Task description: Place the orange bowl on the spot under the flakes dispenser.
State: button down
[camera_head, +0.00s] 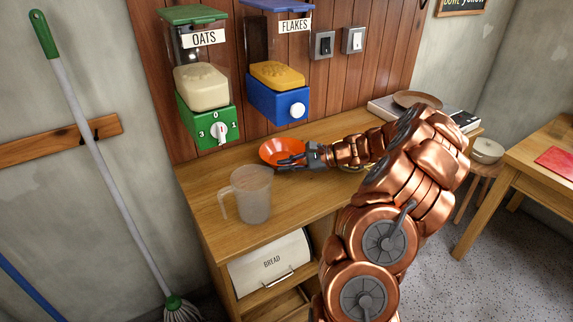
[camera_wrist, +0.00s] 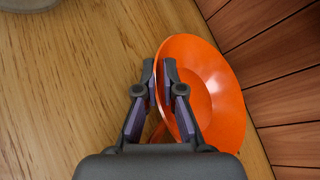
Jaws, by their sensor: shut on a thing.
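The orange bowl (camera_head: 283,151) is on or just above the counter near the wooden back wall, roughly below the flakes dispenser (camera_head: 277,77). I cannot tell whether its base touches the counter. The flakes dispenser is blue with a white knob and holds yellow flakes. My gripper (camera_head: 292,162) comes in from the right and is shut on the bowl's near rim. In the wrist view the fingertips (camera_wrist: 161,72) pinch the rim of the bowl (camera_wrist: 215,85), which opens toward the right. The spot under the dispenser is not visible as a mark.
A green oats dispenser (camera_head: 204,85) hangs to the left of the flakes one. A clear jug (camera_head: 250,195) stands on the counter (camera_head: 205,188) in front of the bowl. A brown plate (camera_head: 417,99) lies at the back right. A bread box (camera_head: 271,264) is below.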

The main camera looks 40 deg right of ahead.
jog(key=c, duration=1.3)
grip_release()
jog(key=shift+f, duration=0.1)
jog(key=shift+d, duration=0.1)
jog(key=b+v, duration=0.1)
jog(key=v, duration=1.1)
